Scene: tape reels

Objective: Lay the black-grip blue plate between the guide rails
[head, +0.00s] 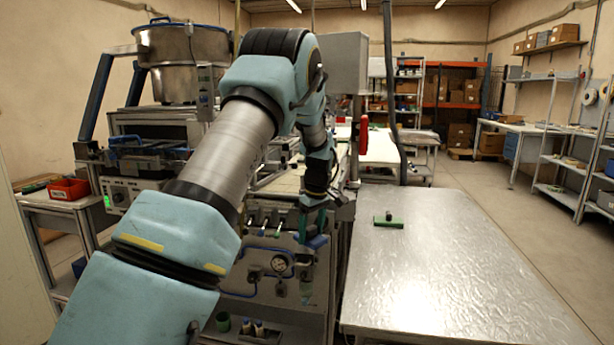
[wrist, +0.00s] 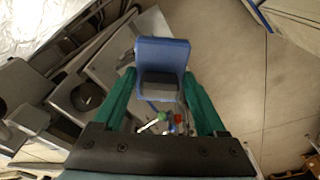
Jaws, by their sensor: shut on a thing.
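The blue plate (wrist: 163,54) with its black grip (wrist: 161,87) is in the wrist view, between the green fingers of my gripper (wrist: 160,78). My gripper is shut on the black grip and holds the plate up, with floor and machine parts far below it. In the head view my gripper (head: 316,222) hangs beside the machine front, left of the metal table. I cannot pick out the guide rails with certainty in either view.
A green plate with a dark grip (head: 388,222) lies on the metal table (head: 450,275), which is otherwise bare. The machine's front panel (head: 265,275) with a gauge and hoses is close to my gripper. A red bin (head: 69,189) stands at the left.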

